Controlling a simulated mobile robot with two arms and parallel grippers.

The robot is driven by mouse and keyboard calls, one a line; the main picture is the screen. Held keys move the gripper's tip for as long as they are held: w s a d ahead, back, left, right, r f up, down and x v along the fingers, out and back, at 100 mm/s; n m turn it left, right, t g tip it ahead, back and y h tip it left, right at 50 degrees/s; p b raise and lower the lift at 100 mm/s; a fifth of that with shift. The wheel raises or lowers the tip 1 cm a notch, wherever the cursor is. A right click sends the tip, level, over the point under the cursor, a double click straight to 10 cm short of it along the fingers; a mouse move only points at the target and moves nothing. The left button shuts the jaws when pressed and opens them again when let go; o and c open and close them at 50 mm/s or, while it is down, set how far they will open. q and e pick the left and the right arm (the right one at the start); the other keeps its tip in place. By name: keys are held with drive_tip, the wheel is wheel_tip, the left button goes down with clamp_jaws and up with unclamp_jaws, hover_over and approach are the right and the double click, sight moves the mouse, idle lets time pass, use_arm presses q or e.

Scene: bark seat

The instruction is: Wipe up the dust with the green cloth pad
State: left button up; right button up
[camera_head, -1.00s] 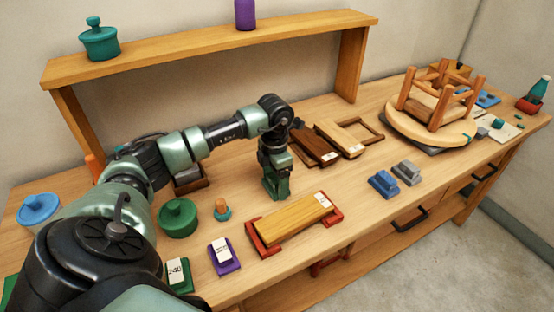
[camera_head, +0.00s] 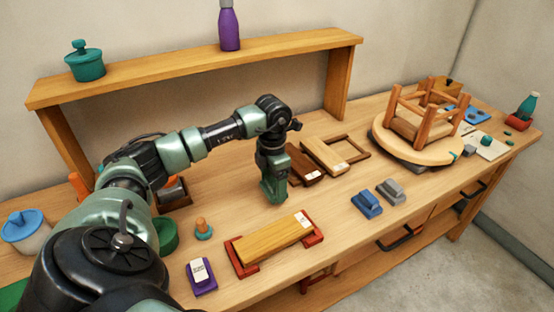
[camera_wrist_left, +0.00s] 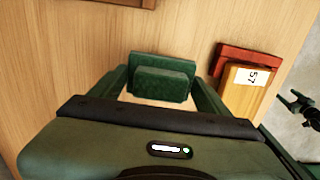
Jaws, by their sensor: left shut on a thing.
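My left gripper (camera_head: 274,193) is low over the bench, behind the yellow plank in the red holder. In the left wrist view, the green pad (camera_wrist_left: 163,80), a block with a smaller raised part, sits between the two fingers, and the gripper is shut on it. In the head view the pad is hard to tell apart from the green fingers, and I cannot tell whether it touches the bench top. I cannot make out any dust in either view.
The yellow plank (camera_head: 270,240) lies in front of the gripper. Brown frames (camera_head: 322,156) lie behind it to the right. Blue (camera_head: 367,203) and grey (camera_head: 391,191) blocks stand right, an upturned stool (camera_head: 424,125) farther right. Bare bench (camera_head: 330,205) lies between.

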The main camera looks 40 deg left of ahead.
use_arm(q)
drive_tip(key=shift+r, duration=0.65)
drive_tip(key=shift+w+r+p, duration=0.2)
drive_tip(key=shift+r+p, duration=0.5)
drive_tip(key=shift+d+r+p, duration=0.1)
drive_tip(key=shift+r+p, duration=0.25)
drive_tip(key=shift+r, duration=0.3)
drive_tip(key=shift+s, duration=0.1)
use_arm(e)
drive_tip(key=shift+d+r, duration=0.3)
drive_tip(key=shift+r, duration=0.3)
drive_tip(key=shift+d+r, duration=0.25)
drive_tip(key=shift+r, duration=0.35)
use_arm(q)
drive_tip(key=shift+f, duration=0.1)
use_arm(e)
drive_tip(key=shift+w, duration=0.1)
